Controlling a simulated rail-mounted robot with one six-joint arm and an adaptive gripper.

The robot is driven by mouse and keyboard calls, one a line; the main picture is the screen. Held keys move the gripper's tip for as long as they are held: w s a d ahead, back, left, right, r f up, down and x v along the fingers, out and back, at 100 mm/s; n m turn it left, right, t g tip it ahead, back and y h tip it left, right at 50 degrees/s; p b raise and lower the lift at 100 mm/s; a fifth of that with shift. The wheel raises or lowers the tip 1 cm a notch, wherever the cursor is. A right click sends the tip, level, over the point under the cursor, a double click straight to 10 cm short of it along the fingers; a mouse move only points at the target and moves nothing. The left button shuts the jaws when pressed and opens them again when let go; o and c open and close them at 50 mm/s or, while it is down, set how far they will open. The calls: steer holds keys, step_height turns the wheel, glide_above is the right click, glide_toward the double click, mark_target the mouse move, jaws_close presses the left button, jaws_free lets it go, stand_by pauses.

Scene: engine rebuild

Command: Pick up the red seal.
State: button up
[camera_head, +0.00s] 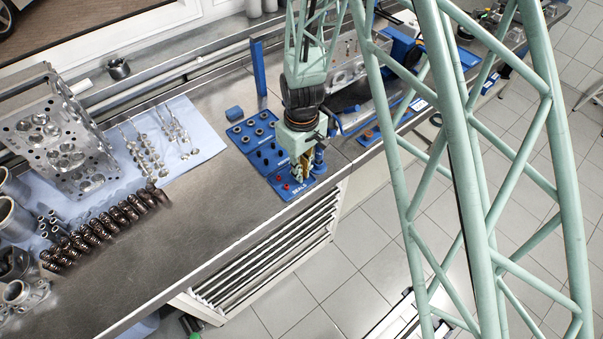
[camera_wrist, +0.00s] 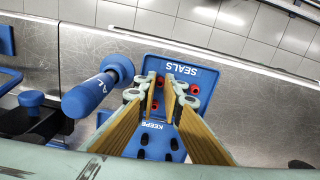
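Small red seals sit on a blue tray labelled SEALS (camera_wrist: 205,72). In the wrist view, one red seal (camera_wrist: 160,81) shows by the left fingertip and another (camera_wrist: 193,88) lies right of the right finger. In the head view, a red seal (camera_head: 286,186) shows on the tray (camera_head: 290,194), left of my gripper. My gripper (camera_wrist: 162,80) points down over this tray, its two fingers apart with a narrow gap and nothing visibly held. In the head view my gripper (camera_head: 300,172) hides part of the tray. I cannot tell whether the fingertips touch it.
A blue tray with black parts (camera_wrist: 157,140) adjoins the seals tray. A blue cylindrical tool (camera_wrist: 92,95) stands close left of the fingers in the wrist view. Springs (camera_head: 105,225) and a cylinder head (camera_head: 55,135) lie farther left. The bench between is clear.

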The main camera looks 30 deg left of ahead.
steer(key=shift+r, duration=0.1)
steer(key=shift+r+b, duration=0.3)
steer(key=shift+r, duration=1.25)
steer(key=s+d+r+b, duration=0.1)
steer(key=s+d+b, duration=0.1)
steer(key=s+d, duration=0.7)
steer(key=d, duration=0.3)
steer(key=shift+s+d+r, duration=0.3)
steer(key=shift+d, duration=0.1)
